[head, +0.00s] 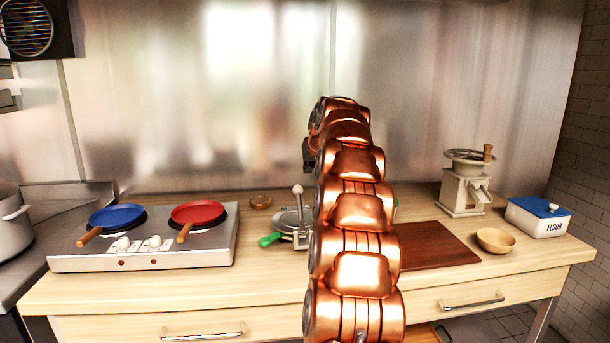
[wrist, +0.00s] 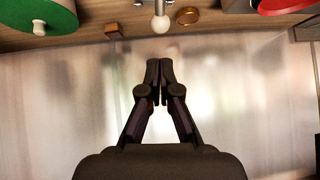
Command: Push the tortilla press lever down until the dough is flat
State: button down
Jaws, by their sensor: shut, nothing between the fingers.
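The tortilla press (head: 287,222) is a grey round metal device on the counter, partly hidden behind my copper arm in the head view. Its lever (head: 298,205) stands upright and ends in a white ball knob (head: 298,189). In the wrist view, the knob (wrist: 160,24) shows at the top centre, in line with my gripper (wrist: 160,63) but apart from it. My gripper is shut and empty, its two dark fingertips together. In the head view only a dark part of it shows beside the top of my arm, above the press. No dough is visible.
A stove with a blue pan (head: 117,216) and a red pan (head: 197,212) stands left. A green handle (head: 270,240) lies beside the press, a small amber dish (head: 261,202) behind. A brown board (head: 435,246), wooden bowl (head: 496,240), grinder (head: 463,190) and flour box (head: 537,217) are right.

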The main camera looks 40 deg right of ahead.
aim_at(299, 188)
jog(key=p+x, duration=0.3)
jog(key=x, duration=0.9)
jog(key=shift+w+f, duration=0.15)
jog(key=shift+f, duration=0.2)
jog(key=shift+w+d, duration=0.1)
jog(key=shift+w, duration=0.05)
jog(key=w+f+g+p, duration=0.1)
jog(key=p, duration=0.2)
jog(key=shift+d+y, duration=0.35)
jog(key=shift+y, duration=0.05)
jog(key=shift+d+f+g+p, duration=0.1)
jog(key=shift+f+g+p, duration=0.25)
jog(key=shift+p, duration=0.35)
